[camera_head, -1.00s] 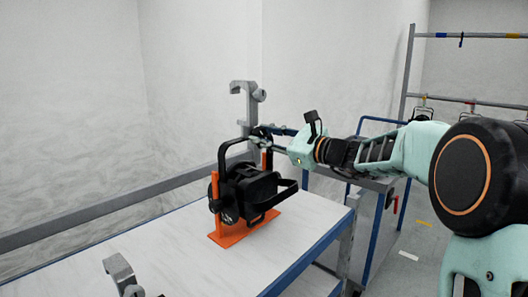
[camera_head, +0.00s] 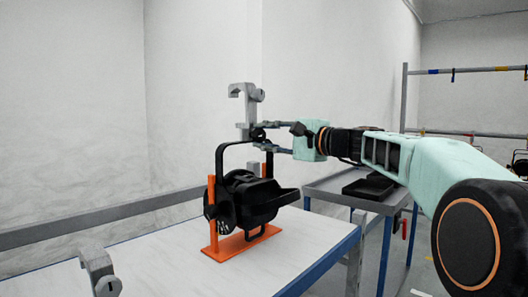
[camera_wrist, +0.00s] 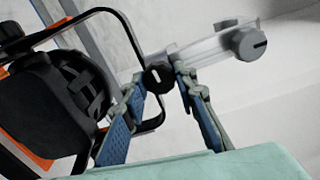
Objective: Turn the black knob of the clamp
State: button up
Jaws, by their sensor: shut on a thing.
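The grey clamp (camera_head: 247,95) stands upright on top of the yoke of a black par can (camera_head: 245,200). Its black knob (camera_head: 258,134) sits at the clamp's base, partly hidden by my fingers in the head view. In the wrist view the black knob (camera_wrist: 158,79) lies between my fingertips. My gripper (camera_head: 262,138) reaches in from the right and is shut on the knob, one finger above the other in the head view. A second, grey knob (camera_wrist: 249,43) on the clamp shows in the wrist view, clear of my fingers.
The par can rests in an orange stand (camera_head: 240,243) on a white table (camera_head: 150,255) with a blue edge. Another grey clamp (camera_head: 98,270) is at the front left. A grey cart (camera_head: 345,190) stands behind right, with a rack (camera_head: 465,70) beyond.

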jog(key=n+b, duration=0.3)
jog(key=n, duration=0.1)
jog(key=shift+n+b, duration=0.4)
dwell(0.4)
jog(key=o, duration=1.2)
jog(key=shift+c, duration=0.2)
jog(key=v, duration=1.2)
